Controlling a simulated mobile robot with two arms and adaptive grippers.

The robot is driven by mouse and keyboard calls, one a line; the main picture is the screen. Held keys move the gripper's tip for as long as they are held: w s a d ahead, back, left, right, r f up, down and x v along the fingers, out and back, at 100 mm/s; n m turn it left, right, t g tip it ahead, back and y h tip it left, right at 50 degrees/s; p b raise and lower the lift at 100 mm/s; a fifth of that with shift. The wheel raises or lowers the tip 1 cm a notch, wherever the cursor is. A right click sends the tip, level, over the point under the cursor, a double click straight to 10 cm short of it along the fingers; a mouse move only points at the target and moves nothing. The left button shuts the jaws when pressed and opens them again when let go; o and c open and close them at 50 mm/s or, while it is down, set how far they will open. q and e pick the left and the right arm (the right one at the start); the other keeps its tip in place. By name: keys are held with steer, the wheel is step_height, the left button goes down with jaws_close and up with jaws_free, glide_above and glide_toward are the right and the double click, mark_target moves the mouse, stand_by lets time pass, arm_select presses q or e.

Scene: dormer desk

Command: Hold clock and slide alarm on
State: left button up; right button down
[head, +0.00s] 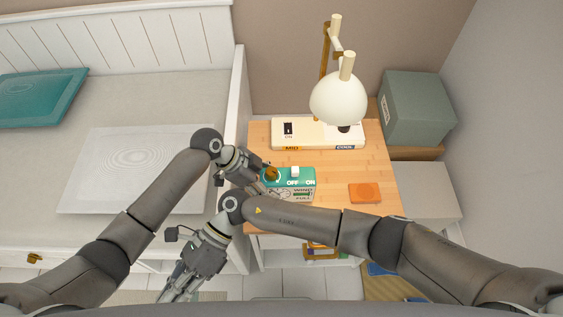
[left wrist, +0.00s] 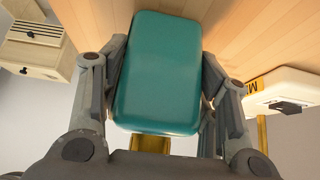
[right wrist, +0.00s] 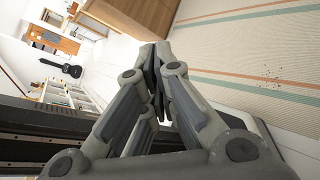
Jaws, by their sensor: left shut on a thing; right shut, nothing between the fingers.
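The teal clock (head: 305,174) stands on the desk, with OFF and ON marked on its top and a printed front face. Its white slider (head: 295,171) sits by the OFF mark. My left gripper (head: 264,177) is shut on the clock's left end. In the left wrist view the clock's teal end (left wrist: 157,75) lies between the two fingers. My right gripper (head: 180,285) is shut and empty, low and left of the desk. In the right wrist view its fingertips (right wrist: 150,58) meet.
The wooden desk (head: 375,178) holds a lamp (head: 338,98) on a cream base with marked controls, behind the clock, and an orange coaster (head: 365,193) to its right. A grey-green box (head: 416,108) stands at the right. A bed (head: 100,170) is left of the desk.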

steer(key=w+d+n+t+h, duration=0.2)
steer(key=w+d+n+h, duration=0.2)
steer(key=d+n+h, duration=0.15)
steer(key=n+t+h, duration=0.8)
steer(key=t+h, duration=0.1)
steer(key=t, duration=0.3)
glide_toward(295, 171)
steer(key=s+a+r, duration=0.2)
steer(key=w+t, duration=0.1)
steer(key=t, duration=0.1)
steer(key=shift+n+y, duration=0.25)
steer(key=shift+n, duration=0.1)
steer(key=x, duration=0.9)
steer(key=shift+w+a+f, duration=0.25)
steer(key=shift+f, duration=0.2)
